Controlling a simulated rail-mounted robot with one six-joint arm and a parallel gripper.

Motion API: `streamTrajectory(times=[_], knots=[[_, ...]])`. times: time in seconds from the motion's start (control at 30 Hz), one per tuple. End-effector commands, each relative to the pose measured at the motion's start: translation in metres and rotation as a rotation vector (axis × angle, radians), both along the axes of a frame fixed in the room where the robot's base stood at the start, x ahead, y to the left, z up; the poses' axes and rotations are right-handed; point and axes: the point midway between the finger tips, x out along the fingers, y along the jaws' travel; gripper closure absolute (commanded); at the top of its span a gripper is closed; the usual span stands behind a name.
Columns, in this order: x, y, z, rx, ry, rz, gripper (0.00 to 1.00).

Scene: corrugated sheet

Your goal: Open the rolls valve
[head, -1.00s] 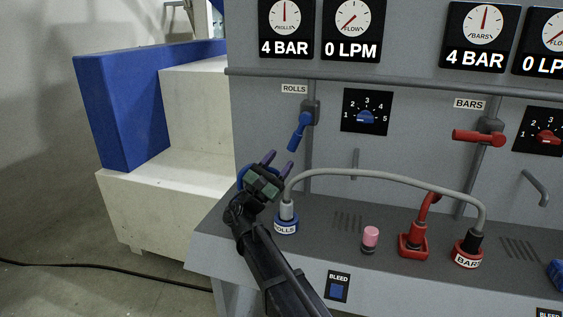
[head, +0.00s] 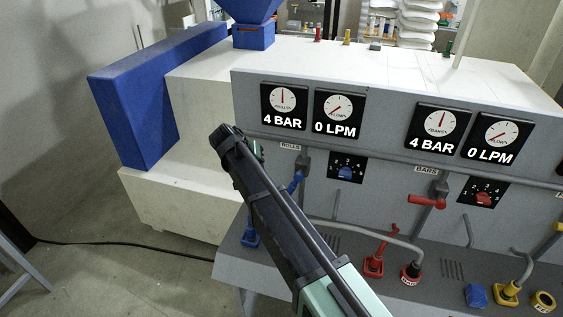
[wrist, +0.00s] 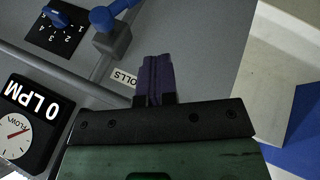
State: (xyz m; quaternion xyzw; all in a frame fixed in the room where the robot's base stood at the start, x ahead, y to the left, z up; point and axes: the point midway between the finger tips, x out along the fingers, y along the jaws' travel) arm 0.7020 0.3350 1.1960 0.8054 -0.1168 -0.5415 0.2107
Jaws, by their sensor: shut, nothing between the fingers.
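The rolls valve has a blue lever (head: 295,183) on a grey body (head: 304,161), below its small ROLLS label (head: 290,147). The lever slants down and to the left, partly hidden by my arm. In the wrist view the blue lever (wrist: 112,14) and its grey body (wrist: 112,42) are at the top left, apart from the fingers. My gripper (wrist: 155,62) is shut and empty, its purple fingers together beside the ROLLS label (wrist: 125,78). In the head view my arm hides the fingers; only a bit of green gripper housing shows.
A blue-pointer dial (head: 346,168) is right of the valve. The red bars lever (head: 426,202) is farther right. A horizontal pipe (head: 380,160) crosses the panel above the valves. A grey hose (head: 365,228) runs to the bars socket (head: 411,274); its left part is behind my arm.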

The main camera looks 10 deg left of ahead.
Motion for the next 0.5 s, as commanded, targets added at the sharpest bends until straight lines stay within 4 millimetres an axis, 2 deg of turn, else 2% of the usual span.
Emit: streamTrajectory(times=[0.03,0.13,0.33,0.5], knots=[[-0.005,0.004,-0.010,0.064,-0.006,-0.077,1.00],[-0.007,0.004,-0.011,0.108,-0.038,-0.168,1.00],[-0.005,0.002,-0.018,0.112,-0.047,-0.180,1.00],[0.004,-0.007,-0.044,0.111,-0.047,-0.180,1.00]])
